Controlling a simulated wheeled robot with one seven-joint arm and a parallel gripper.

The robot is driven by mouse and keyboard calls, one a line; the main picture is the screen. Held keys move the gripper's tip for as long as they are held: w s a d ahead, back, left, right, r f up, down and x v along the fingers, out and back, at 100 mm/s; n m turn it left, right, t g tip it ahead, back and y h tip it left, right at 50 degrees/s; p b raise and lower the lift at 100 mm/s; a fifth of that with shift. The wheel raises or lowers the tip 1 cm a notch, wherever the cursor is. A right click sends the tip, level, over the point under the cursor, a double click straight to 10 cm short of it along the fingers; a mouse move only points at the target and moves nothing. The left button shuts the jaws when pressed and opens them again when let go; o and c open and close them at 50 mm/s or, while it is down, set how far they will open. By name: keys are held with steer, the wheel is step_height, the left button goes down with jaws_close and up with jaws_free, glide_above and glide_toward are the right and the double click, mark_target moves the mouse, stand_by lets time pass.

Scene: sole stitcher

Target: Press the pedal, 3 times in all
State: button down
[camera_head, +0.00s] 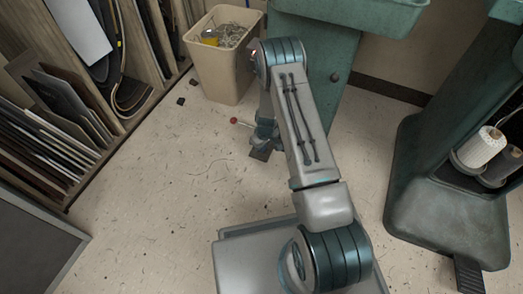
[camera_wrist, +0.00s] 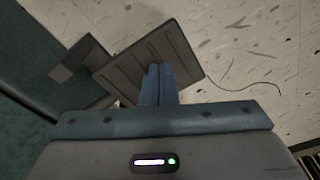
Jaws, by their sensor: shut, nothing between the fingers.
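The pedal (camera_wrist: 178,45) is a dark ribbed plate at the foot of a green machine, in the upper middle of the wrist view. In the head view only a small dark part of the pedal (camera_head: 260,154) shows below my gripper. My gripper (camera_wrist: 159,68) is shut and empty, with its fingertips over the pedal's near part. I cannot tell whether the tips touch the plate. In the head view my gripper (camera_head: 265,139) is low near the floor and partly hidden by my arm.
A beige bin (camera_head: 224,60) with scraps stands behind to the left. Racks of sheets (camera_head: 55,125) line the left side. A green machine (camera_head: 450,150) with thread spools and a dark foot plate (camera_head: 468,274) stands right. The floor left of my gripper is mostly clear.

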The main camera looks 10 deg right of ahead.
mark_target(268, 157)
steer(key=shift+s+f, duration=0.1)
steer(key=shift+f, duration=1.9)
steer(key=shift+s+d+r+p, duration=0.3)
steer(key=shift+s+p, duration=0.15)
steer(key=shift+s, duration=0.2)
steer(key=shift+s+d+r+p, duration=0.3)
steer(key=shift+s+p, duration=0.1)
steer(key=shift+s, duration=0.2)
steer(key=shift+s+d+f, duration=0.1)
step_height(268, 157, up, 14)
steer(key=s+p, duration=0.1)
steer(key=p, duration=0.4)
steer(key=shift+d+p, duration=0.3)
steer(key=shift+p, duration=0.1)
steer(key=shift+s+f, duration=0.1)
steer(key=shift+f, duration=0.05)
